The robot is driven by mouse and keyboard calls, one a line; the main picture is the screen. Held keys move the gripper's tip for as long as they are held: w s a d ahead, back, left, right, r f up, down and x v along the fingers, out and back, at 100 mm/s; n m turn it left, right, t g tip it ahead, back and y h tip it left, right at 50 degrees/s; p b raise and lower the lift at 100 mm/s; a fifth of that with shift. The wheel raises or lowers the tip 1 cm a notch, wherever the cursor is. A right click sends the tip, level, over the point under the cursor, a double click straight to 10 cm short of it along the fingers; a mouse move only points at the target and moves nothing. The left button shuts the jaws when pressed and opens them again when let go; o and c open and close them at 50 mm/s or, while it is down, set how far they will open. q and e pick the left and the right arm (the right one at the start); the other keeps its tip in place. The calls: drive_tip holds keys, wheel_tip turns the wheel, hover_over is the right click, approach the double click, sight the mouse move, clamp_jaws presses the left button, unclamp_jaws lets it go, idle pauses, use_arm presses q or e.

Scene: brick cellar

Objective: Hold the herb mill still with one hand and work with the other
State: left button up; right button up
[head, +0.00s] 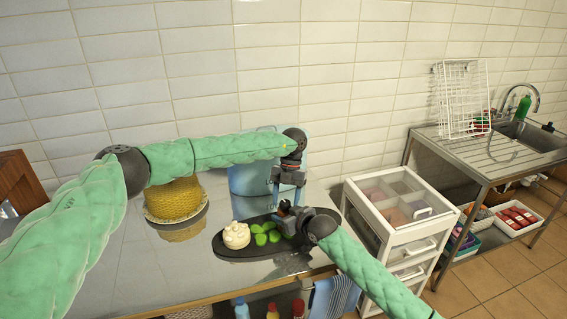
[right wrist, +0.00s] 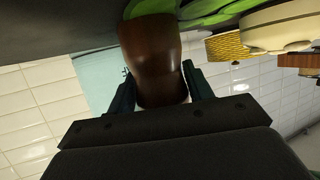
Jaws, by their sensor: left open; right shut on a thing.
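The herb mill is a brown wooden piece, seen close up in the right wrist view (right wrist: 153,62). In the head view only a small part of the mill (head: 284,206) shows, at the dark oval board. My right gripper (head: 291,214) comes in from the right and is shut on the mill, with one finger on each side of it in the right wrist view. My left gripper (head: 287,188) points down just above the mill, open. I cannot tell whether its fingers reach around the mill's top.
The dark oval board (head: 232,252) bears green leaves (head: 265,236) and a white lumpy item (head: 236,235). A yellow woven basket (head: 172,200) and a light blue container (head: 245,178) stand behind. A white drawer unit (head: 385,235) is close at right. The table's left part is clear.

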use_arm(q)
drive_tip(key=n, duration=0.2)
drive_tip(key=n+h, duration=0.1)
drive_tip(key=n, duration=0.1)
drive_tip(key=n+h, duration=0.1)
drive_tip(key=shift+a+n, duration=0.25)
drive_tip(key=shift+n, duration=0.15)
drive_tip(key=shift+w+r+n+h, duration=0.15)
drive_tip(key=shift+r+n+h, duration=0.15)
drive_tip(key=w+r+m, duration=0.1)
drive_tip(key=r+m, duration=0.3)
drive_tip(key=m, duration=0.6)
drive_tip(key=w+r+m, duration=0.2)
drive_tip(key=r+m, duration=0.2)
drive_tip(key=m, duration=0.6)
drive_tip(key=w+r+m+t, duration=0.1)
drive_tip(key=r+m, duration=0.3)
drive_tip(key=m, duration=0.6)
drive_tip(key=shift+w+a, duration=0.25)
drive_tip(key=shift+r, duration=0.1)
